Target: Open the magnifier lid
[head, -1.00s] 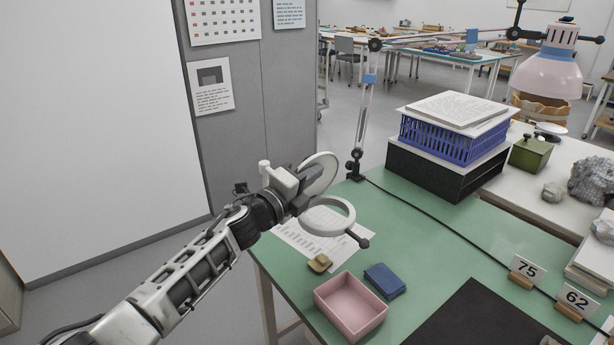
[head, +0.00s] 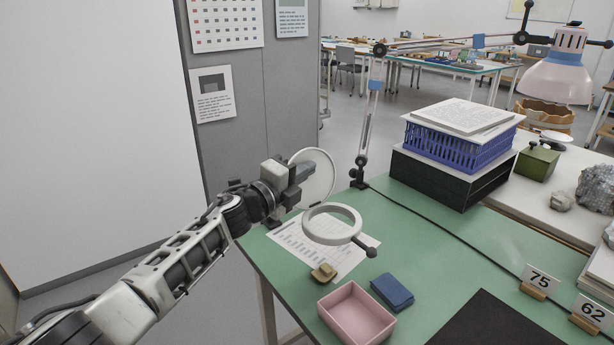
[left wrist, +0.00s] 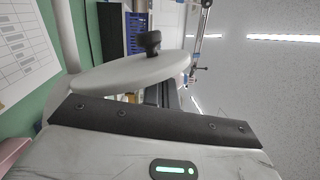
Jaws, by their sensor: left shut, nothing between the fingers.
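The magnifier is a pale ring (head: 308,230) on a stand above the green table, with a dark knob at its near right side. Its round white lid (head: 322,180) stands steeply raised behind the ring's left side. In the left wrist view the lid (left wrist: 110,76) shows nearly edge-on, with a black knob on its far face. My left gripper (head: 303,172) is shut and empty, at the left side of the raised lid; I cannot tell whether it touches. My right gripper is not in view.
A printed sheet (head: 290,240) lies under the magnifier. A pink tray (head: 345,325), a blue block (head: 392,291) and a small tan piece (head: 324,272) lie in front. A blue basket (head: 455,146) stands behind at right. A lamp arm (head: 367,130) rises at the back edge.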

